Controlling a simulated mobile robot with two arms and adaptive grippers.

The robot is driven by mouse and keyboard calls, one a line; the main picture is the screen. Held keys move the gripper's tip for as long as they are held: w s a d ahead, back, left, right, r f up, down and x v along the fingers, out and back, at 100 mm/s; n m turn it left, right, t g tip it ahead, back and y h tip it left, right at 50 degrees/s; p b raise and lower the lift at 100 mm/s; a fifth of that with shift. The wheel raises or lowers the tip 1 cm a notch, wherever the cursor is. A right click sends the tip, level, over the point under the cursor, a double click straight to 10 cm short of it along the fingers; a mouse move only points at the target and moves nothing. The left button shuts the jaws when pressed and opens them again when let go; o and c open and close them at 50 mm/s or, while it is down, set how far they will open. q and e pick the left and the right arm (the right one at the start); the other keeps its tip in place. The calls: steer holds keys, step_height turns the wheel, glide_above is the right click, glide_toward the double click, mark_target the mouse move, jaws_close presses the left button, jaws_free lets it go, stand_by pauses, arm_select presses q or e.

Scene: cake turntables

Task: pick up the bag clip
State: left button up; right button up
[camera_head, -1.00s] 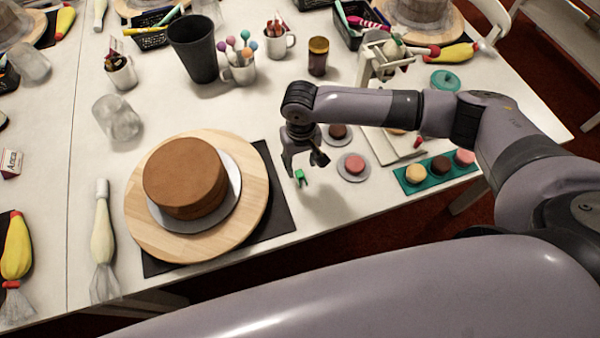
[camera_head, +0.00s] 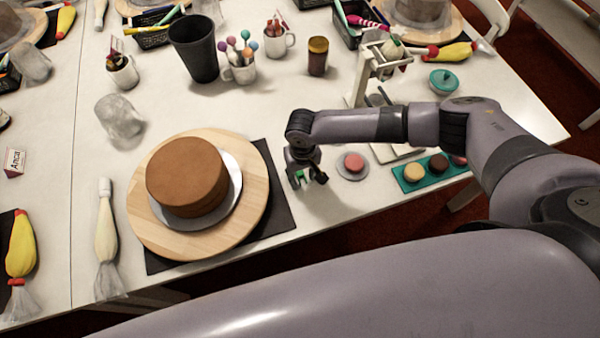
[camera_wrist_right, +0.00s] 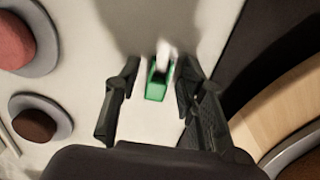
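The bag clip (camera_wrist_right: 156,86) is small and green, with a pale, blurred part at its upper end in the right wrist view. It lies on the white table between the two fingers of my right gripper (camera_wrist_right: 152,100). The fingers are open, with a gap on each side of the clip. In the head view my right gripper (camera_head: 308,180) points down over the table, right of the cake board, and a bit of the green clip (camera_head: 299,175) shows between its fingers. My left gripper is not in view.
A brown cake on a wooden turntable (camera_head: 257,205) stands left of my right gripper on a dark mat (camera_head: 281,215). A saucer with a pink macaron (camera_head: 353,162) is close on the right. A teal tray (camera_head: 406,186) holds more macarons. The table's front edge is near.

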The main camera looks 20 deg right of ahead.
steer(key=c, duration=0.6)
steer(key=shift+r, duration=0.1)
step_height(320, 180, up, 25)
steer(key=p, duration=0.5)
stand_by(0.3)
